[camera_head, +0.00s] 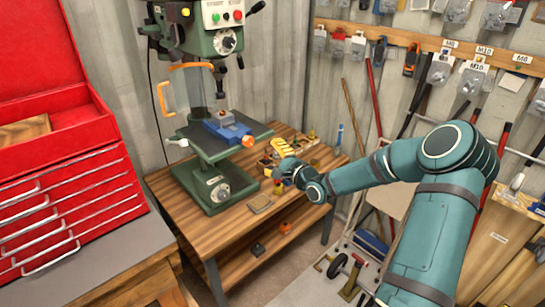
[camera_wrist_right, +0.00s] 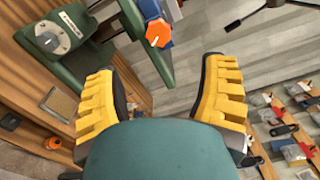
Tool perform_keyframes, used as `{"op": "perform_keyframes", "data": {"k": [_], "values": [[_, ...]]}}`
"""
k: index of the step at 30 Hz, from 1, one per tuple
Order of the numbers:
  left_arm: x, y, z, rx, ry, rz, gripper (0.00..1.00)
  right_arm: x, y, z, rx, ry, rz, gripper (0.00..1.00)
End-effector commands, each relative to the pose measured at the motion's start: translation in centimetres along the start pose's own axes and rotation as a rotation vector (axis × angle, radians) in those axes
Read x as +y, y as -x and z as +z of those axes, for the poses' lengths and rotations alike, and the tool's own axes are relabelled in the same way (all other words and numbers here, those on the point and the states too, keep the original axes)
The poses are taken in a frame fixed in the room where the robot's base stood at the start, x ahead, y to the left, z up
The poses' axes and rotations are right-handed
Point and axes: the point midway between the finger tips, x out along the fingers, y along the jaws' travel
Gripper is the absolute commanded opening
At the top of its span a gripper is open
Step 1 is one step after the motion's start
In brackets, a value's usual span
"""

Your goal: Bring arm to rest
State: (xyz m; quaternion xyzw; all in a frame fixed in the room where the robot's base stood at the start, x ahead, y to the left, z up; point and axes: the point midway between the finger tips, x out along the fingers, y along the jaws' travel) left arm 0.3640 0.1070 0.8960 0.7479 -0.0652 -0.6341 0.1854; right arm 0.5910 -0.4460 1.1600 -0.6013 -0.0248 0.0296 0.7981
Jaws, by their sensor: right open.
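My right arm (camera_head: 370,172) reaches in from the right over the wooden workbench (camera_head: 240,220). My right gripper (camera_head: 274,158) is beside the right side of the green drill press (camera_head: 205,150), above the small items on the bench. In the right wrist view its two yellow fingers stand wide apart, with nothing between them (camera_wrist_right: 160,72). The drill press table, with an orange knob (camera_wrist_right: 158,33), lies just beyond the fingers. My left gripper is in neither view.
A red tool chest (camera_head: 70,190) stands at the left. Several small items lie in bins around my right gripper.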

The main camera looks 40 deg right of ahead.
Motion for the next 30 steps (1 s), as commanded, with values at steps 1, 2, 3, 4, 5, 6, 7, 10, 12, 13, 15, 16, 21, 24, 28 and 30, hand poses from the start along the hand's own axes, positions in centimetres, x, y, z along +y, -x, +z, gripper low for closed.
{"op": "perform_keyframes", "data": {"k": [1,2,3,4,5,6,7,10,12,13,15,16,21,24,28,30], "values": [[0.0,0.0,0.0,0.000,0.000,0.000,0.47,0.0,0.0,0.0,0.000,0.000,0.000,0.71],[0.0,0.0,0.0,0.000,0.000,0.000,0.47,0.0,0.0,0.0,0.000,0.000,0.000,0.71],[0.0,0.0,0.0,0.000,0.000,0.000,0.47,0.0,0.0,0.0,0.000,0.000,0.000,0.71],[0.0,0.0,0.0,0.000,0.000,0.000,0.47,0.0,0.0,0.0,0.000,0.000,0.000,0.71],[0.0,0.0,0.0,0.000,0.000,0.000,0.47,0.0,0.0,0.0,0.000,0.000,0.000,0.71],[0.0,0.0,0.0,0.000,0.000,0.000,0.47,0.0,0.0,0.0,0.000,0.000,0.000,0.71],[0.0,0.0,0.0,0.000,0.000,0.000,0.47,0.0,0.0,0.0,0.000,0.000,0.000,0.71],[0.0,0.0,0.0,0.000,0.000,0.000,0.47,0.0,0.0,0.0,0.000,0.000,0.000,0.71],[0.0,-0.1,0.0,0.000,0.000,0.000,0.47,0.3,-0.1,0.1,-0.001,0.002,0.006,0.71],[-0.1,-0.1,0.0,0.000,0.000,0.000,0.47,0.7,-0.2,0.3,-0.002,0.006,0.013,0.71],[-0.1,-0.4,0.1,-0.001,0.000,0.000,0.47,2.3,-0.6,1.3,-0.008,0.023,0.042,0.71],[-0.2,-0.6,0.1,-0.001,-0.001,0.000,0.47,3.4,-0.8,1.9,-0.012,0.033,0.062,0.71],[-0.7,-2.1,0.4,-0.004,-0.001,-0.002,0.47,12.5,-1.5,7.2,-0.066,0.158,0.251,0.71],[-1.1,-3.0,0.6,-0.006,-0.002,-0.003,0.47,18.4,-0.8,10.9,-0.126,0.262,0.388,0.71],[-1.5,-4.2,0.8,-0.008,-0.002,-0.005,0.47,25.8,1.6,15.5,-0.241,0.417,0.570,0.71],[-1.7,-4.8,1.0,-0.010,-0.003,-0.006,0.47,29.6,3.6,17.9,-0.322,0.513,0.666,0.71]]}}
